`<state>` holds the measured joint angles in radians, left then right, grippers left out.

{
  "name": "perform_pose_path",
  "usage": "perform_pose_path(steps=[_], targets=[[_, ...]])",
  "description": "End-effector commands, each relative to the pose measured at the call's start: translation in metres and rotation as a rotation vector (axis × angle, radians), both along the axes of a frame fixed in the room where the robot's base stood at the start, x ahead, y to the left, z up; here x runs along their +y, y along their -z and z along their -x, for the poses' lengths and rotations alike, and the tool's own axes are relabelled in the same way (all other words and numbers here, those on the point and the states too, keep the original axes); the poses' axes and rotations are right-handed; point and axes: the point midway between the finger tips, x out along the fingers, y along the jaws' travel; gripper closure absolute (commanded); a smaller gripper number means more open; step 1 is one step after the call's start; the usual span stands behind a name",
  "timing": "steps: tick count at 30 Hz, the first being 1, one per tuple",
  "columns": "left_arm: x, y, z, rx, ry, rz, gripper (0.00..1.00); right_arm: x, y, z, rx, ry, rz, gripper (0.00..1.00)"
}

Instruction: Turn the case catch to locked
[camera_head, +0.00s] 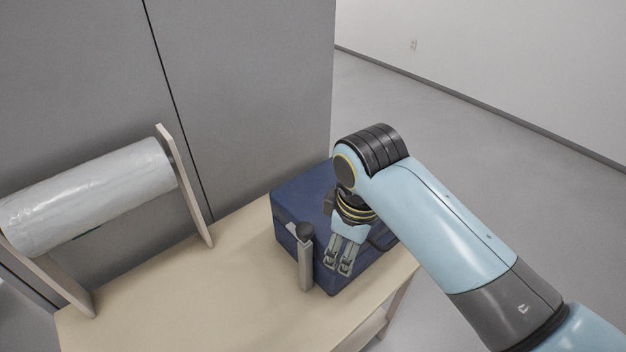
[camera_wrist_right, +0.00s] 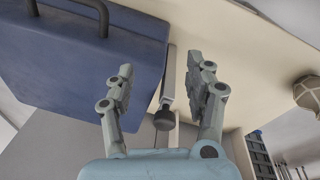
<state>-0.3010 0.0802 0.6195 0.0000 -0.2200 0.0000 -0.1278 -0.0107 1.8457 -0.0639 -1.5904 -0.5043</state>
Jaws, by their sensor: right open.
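A dark blue case (camera_head: 300,197) stands on the wooden table, and its blue side and dark handle (camera_wrist_right: 104,18) show in the right wrist view. The catch appears to be a grey bar (camera_head: 305,267) with a black knob (camera_head: 304,231) at its upper end, at the case's near face. In the right wrist view the bar (camera_wrist_right: 170,76) and knob (camera_wrist_right: 164,118) show between my right fingers. My right gripper (camera_head: 338,265) is open and empty, over the case's front, right of the bar in the head view. Its fingers (camera_wrist_right: 160,68) look apart from the bar. My left gripper is out of view.
A roll of clear wrap (camera_head: 90,197) on a wooden stand (camera_head: 180,178) is at the left of the table (camera_head: 235,285). A grey panel (camera_head: 255,80) rises behind. The table between roll and case is clear. Open floor lies beyond the case.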

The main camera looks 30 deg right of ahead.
Motion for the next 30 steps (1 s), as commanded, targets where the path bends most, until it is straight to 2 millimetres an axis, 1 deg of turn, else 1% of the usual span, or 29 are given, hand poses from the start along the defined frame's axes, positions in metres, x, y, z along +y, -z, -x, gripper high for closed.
perform_pose_path(steps=[1,3,6,7,9,11,14,17,24,27,30], targets=[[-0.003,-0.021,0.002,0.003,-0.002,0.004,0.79,0.011,-0.039,-0.024,0.02,-0.081,-0.006,0.46],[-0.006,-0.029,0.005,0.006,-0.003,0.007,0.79,0.023,-0.065,-0.043,0.061,-0.194,-0.01,0.46],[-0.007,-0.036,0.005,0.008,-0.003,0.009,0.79,0.036,-0.094,-0.061,0.101,-0.317,-0.018,0.46],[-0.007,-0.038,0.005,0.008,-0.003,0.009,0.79,0.038,-0.101,-0.065,0.109,-0.345,-0.019,0.46],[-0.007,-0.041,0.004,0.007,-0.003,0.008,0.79,0.043,-0.111,-0.071,0.125,-0.393,-0.024,0.46],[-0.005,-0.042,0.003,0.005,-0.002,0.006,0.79,0.045,-0.114,-0.073,0.134,-0.417,-0.026,0.46],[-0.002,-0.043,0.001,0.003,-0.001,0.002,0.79,0.046,-0.108,-0.074,0.142,-0.43,-0.027,0.46],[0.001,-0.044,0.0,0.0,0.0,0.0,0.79,0.046,-0.091,-0.073,0.143,-0.43,-0.027,0.46],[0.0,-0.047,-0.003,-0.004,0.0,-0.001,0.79,0.045,-0.042,-0.073,0.142,-0.428,-0.025,0.46],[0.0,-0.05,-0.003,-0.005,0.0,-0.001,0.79,0.045,-0.027,-0.074,0.14,-0.428,-0.026,0.46],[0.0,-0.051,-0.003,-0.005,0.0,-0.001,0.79,0.045,-0.016,-0.074,0.139,-0.427,-0.026,0.46]])
